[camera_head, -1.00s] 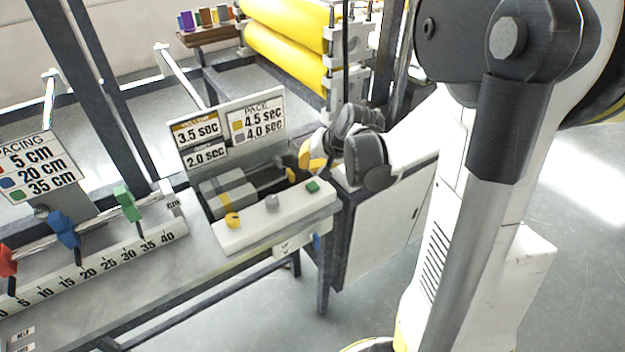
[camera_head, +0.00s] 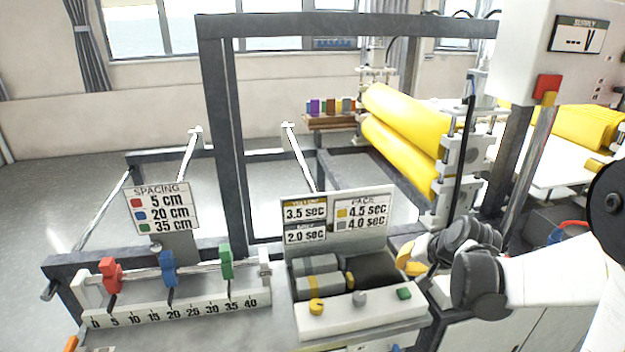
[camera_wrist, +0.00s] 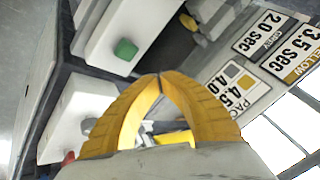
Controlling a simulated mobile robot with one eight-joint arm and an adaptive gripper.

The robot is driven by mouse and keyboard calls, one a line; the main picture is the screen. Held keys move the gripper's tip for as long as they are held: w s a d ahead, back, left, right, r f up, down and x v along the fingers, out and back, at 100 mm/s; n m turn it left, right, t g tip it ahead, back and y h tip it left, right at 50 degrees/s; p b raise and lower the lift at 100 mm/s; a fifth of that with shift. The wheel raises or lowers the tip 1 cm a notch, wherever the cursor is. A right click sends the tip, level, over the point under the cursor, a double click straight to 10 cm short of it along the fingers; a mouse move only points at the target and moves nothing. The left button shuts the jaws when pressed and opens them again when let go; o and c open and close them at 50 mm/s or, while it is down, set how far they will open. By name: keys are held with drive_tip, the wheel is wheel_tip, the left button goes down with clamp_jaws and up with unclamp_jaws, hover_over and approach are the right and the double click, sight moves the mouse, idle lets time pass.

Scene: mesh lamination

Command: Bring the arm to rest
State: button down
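My gripper (camera_head: 408,264) is just right of the pace panel (camera_head: 345,318) in the head view, partly hidden behind my dark wrist joints. In the wrist view its two yellow fingers (camera_wrist: 160,78) arch together and meet at the tips, with nothing seen between them. My arm reaches in from the right edge of the head view, bent low beside the panel. The panel carries a yellow knob (camera_head: 316,306), a grey knob (camera_head: 359,298) and a green button (camera_head: 404,293). The green button also shows in the wrist view (camera_wrist: 125,49), left of and beyond the fingertips.
The pace sign (camera_head: 338,215) stands behind the panel. A spacing rail with red (camera_head: 111,275), blue (camera_head: 168,268) and green (camera_head: 226,262) sliders is at left. Yellow rollers (camera_head: 405,120) stand behind. A supply box with a red button (camera_head: 547,86) is at upper right.

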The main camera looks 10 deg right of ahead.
drive_tip(key=s+a+r+n, duration=0.3)
drive_tip(key=s+a+r, duration=0.1)
drive_tip(key=s+a, duration=0.3)
drive_tip(key=s+a+r+n+h, duration=0.1)
drive_tip(key=s+a+r+n, duration=0.3)
drive_tip(key=s+a, duration=0.4)
drive_tip(key=s+r, duration=0.1)
drive_tip(key=s, duration=0.2)
drive_tip(key=shift+s, duration=0.4)
